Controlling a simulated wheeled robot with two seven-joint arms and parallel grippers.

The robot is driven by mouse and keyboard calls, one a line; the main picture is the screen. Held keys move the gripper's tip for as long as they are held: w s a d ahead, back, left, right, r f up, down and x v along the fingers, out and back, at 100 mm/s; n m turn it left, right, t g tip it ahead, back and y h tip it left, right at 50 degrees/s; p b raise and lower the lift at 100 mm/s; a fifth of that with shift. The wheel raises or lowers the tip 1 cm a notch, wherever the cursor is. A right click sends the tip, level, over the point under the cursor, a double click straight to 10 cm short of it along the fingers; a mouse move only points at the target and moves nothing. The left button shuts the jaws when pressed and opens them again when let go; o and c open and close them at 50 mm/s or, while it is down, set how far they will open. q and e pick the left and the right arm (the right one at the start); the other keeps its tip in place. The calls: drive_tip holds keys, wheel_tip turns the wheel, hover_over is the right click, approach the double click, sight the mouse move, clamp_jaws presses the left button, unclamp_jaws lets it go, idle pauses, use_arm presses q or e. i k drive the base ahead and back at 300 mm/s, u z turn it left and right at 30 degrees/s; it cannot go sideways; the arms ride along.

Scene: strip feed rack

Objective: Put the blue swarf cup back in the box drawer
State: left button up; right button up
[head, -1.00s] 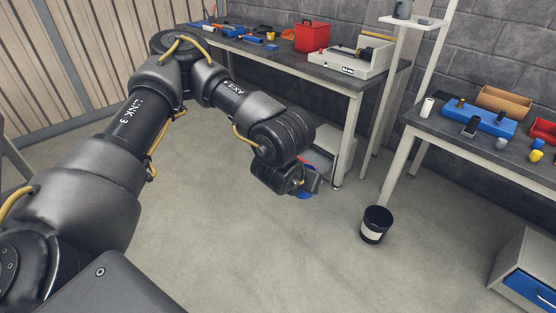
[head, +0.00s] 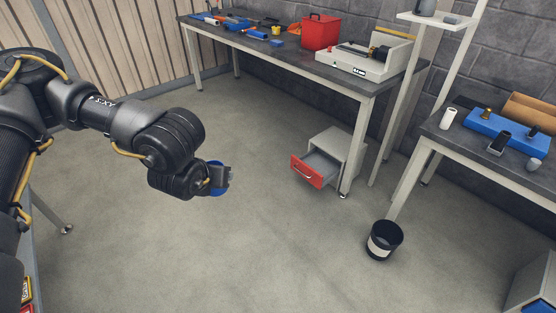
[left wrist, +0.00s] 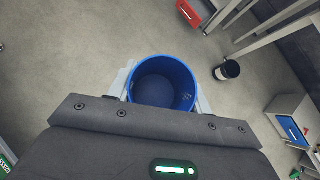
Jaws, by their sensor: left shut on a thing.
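My left gripper (head: 222,180) is shut on the blue swarf cup (head: 216,190) and holds it above open floor. In the left wrist view the cup (left wrist: 163,82) shows its open mouth toward the camera, between the two pale fingers, and it looks empty. A grey box (head: 340,152) stands on the floor under the long bench. Its red-fronted drawer (head: 306,171) is pulled out and open at the top. The red drawer front (left wrist: 189,12) also shows at the top of the left wrist view. My right gripper is not in view.
A black bin (head: 384,241) stands on the floor right of the open drawer. A bench leg (head: 357,150) stands beside the grey box. A second grey cabinet with a blue drawer (left wrist: 291,131) stands at the right. The floor between cup and red drawer is clear.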

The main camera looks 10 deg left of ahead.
sight(310, 164)
drive_tip(key=u, duration=0.4)
drive_tip(key=i, duration=1.8)
drive_tip(key=z, duration=1.15)
drive_tip(key=i, duration=0.5)
drive_tip(key=z, duration=0.65)
